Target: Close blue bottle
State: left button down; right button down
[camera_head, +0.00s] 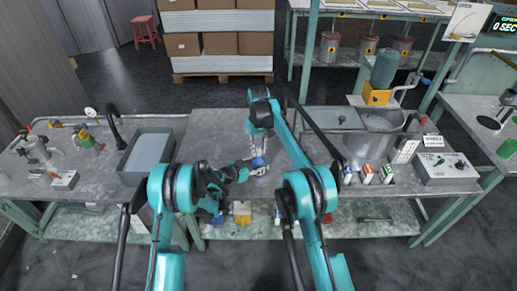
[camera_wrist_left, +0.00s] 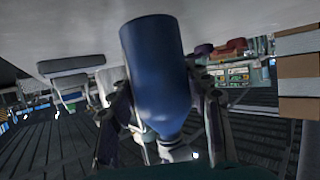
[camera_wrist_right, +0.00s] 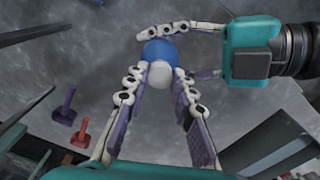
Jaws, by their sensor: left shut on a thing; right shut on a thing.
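The blue bottle (camera_wrist_left: 155,75) is clasped between the fingers of my left gripper (camera_head: 252,168). In the right wrist view the bottle (camera_wrist_right: 158,46) shows as a blue rounded shape behind the white cap (camera_wrist_right: 160,72). My right gripper (camera_wrist_right: 161,78) reaches down from above, with its fingertips closed on both sides of the cap. The left gripper's fingers come in from the right there. Whether the cap is fully seated on the neck cannot be told.
A grey sink basin (camera_head: 148,152) with a black tap is on the left of the bench. A large metal vat (camera_head: 370,135) and a control box (camera_head: 445,168) stand on the right. The middle bench top behind my grippers is clear.

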jog(key=m, duration=1.1)
jog(key=shift+m, duration=0.4)
jog(key=c, duration=1.3)
grip_release()
jog(key=shift+r, duration=2.25)
